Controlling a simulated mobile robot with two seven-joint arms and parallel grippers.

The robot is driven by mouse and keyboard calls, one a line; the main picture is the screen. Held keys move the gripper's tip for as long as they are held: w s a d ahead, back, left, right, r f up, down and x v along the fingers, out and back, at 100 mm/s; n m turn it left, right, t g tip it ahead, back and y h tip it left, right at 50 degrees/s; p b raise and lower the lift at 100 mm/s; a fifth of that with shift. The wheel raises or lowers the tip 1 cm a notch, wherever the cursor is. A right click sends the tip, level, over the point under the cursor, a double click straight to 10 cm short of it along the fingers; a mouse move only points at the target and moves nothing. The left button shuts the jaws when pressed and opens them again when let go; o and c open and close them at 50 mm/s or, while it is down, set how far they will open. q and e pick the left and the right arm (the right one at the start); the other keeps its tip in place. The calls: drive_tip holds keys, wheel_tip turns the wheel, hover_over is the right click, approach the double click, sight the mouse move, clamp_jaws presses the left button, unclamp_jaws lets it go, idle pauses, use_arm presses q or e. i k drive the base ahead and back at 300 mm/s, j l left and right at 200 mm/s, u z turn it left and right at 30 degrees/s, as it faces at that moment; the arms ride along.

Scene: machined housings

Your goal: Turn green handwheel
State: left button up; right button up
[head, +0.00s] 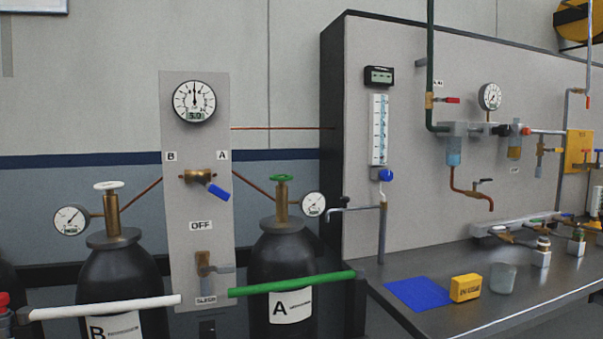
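The green handwheel (282,178) sits on top of the brass valve of the black cylinder marked A (283,258), a little right of the picture's middle-left. A small round gauge (314,204) is attached to the right of that valve. A white handwheel (107,185) sits on the valve of the black cylinder marked B (120,270) at the left, with a larger gauge (71,219) beside it. Neither of my grippers is in this view, and nothing touches the green handwheel.
A grey panel (194,138) with a gauge and a blue-handled valve (217,192) stands between the cylinders. A green bar (290,284) and a white bar (105,307) cross the cylinders' fronts. A bench (440,300) with a yellow box (466,288) lies at the right.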

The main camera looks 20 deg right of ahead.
sight(281, 178)
drive_tip(key=i+j+z, duration=0.2)
drive_tip(key=z, duration=0.25)
drive_tip(key=j+z, duration=0.1)
drive_tip(key=z, duration=1.5)
drive_tip(key=k+j+z, duration=0.15)
drive_tip(key=j, duration=0.25)
drive_tip(key=k+j+z, duration=0.1)
drive_tip(key=j, duration=0.25)
